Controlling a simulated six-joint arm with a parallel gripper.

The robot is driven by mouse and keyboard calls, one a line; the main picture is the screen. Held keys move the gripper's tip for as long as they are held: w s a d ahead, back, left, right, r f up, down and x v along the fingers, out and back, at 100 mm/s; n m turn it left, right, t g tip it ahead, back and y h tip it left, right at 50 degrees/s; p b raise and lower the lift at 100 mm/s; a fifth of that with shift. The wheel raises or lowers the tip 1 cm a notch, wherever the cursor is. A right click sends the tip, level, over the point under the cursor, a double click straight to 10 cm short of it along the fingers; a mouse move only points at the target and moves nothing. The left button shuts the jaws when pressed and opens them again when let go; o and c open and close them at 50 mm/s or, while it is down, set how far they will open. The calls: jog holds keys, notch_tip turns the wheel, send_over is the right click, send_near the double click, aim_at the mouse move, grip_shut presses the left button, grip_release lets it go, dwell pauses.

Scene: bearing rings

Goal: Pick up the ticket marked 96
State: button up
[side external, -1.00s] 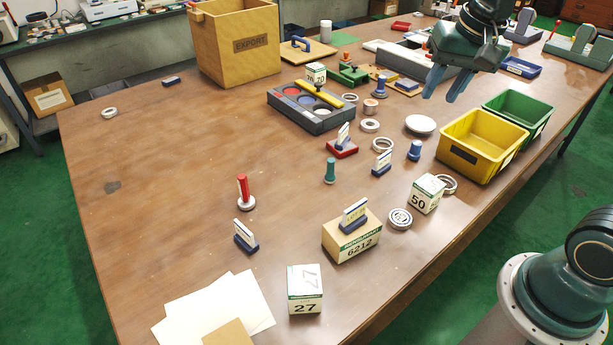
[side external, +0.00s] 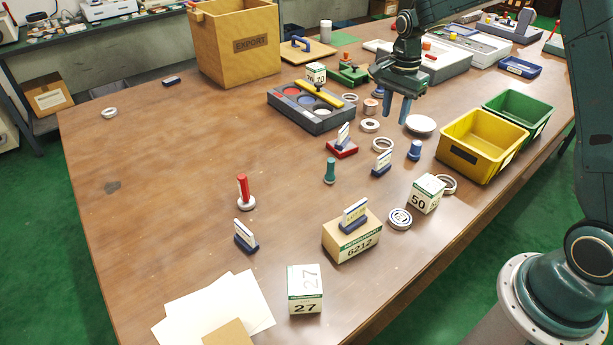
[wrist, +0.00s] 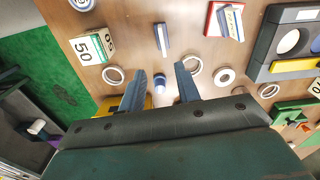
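Several white tickets stand in small bases, and I cannot read 96 on any of them. One ticket in a blue holder (side external: 382,163) stands mid-table and also shows in the wrist view (wrist: 162,39). Another ticket (side external: 343,135) stands on a red base, also in the wrist view (wrist: 230,22). A third ticket (side external: 354,214) is on top of the 6212 box, and a fourth (side external: 245,236) stands near the front left. My gripper (side external: 396,111) is open and empty, pointing down above the rings behind the mid-table ticket; its fingers (wrist: 161,70) show apart in the wrist view.
A blue stamp (side external: 414,150), white dish (side external: 421,124) and bearing rings (side external: 382,145) lie near my gripper. Yellow (side external: 470,160) and green (side external: 535,110) bins stand right. Boxes marked 50 (side external: 425,194) and 27 (side external: 305,290) stand nearer. The left table is largely clear.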

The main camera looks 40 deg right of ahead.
aim_at(385, 154)
jog(key=shift+w+d+f, duration=0.15)
jog(key=shift+d+f, duration=0.05)
jog(key=shift+f, duration=0.2)
jog(key=shift+f, duration=4.3)
jog(key=shift+f, duration=0.1)
jog(key=shift+w+a+f, duration=0.15)
jog(key=shift+f, duration=2.35)
grip_shut()
